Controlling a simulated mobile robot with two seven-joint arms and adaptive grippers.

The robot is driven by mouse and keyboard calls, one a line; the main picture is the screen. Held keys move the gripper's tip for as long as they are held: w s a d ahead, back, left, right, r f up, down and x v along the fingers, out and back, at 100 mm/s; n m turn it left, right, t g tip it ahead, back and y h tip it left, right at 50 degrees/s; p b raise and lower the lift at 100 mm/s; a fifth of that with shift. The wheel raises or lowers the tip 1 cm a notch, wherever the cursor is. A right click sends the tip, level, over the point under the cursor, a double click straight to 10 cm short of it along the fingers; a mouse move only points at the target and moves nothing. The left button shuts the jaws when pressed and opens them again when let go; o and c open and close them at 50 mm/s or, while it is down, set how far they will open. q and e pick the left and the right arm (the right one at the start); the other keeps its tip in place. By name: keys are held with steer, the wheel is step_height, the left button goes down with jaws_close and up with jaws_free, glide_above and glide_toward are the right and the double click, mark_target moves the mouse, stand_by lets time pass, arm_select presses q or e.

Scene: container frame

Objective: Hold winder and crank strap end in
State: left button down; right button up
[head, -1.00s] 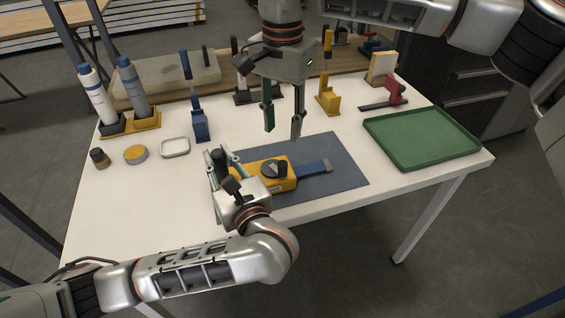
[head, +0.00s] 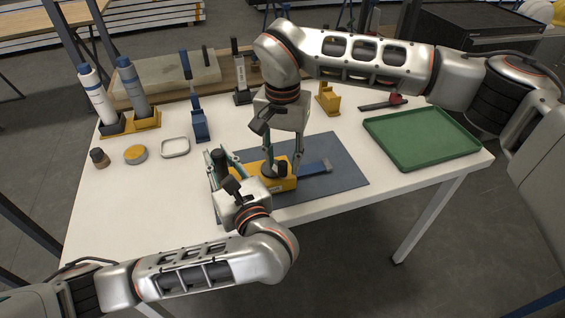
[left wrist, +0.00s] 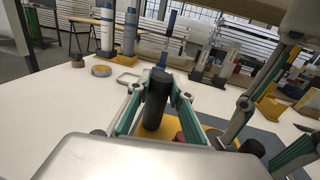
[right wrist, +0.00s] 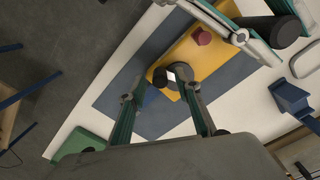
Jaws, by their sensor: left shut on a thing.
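The winder, a yellow body (head: 288,184) with a dark round crank (head: 270,169) and knob (head: 282,169), lies on a blue-grey mat (head: 340,160). Its blue strap end (head: 316,167) sticks out to the right. My left gripper (head: 221,158) is shut on the winder's black upright handle (left wrist: 156,100). My right gripper (head: 283,163) points down over the crank, its fingers apart on either side of the knob. The right wrist view shows the crank (right wrist: 180,76) between those fingers; contact cannot be told.
A green tray (head: 424,160) stands at the right of the white table. Two bottles in a yellow holder (head: 146,123), a yellow round tin (head: 136,155) and a small pale dish (head: 175,149) are at the left. A blue stand (head: 201,128) is behind the winder.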

steer(key=shift+f, duration=0.7)
jaws_close()
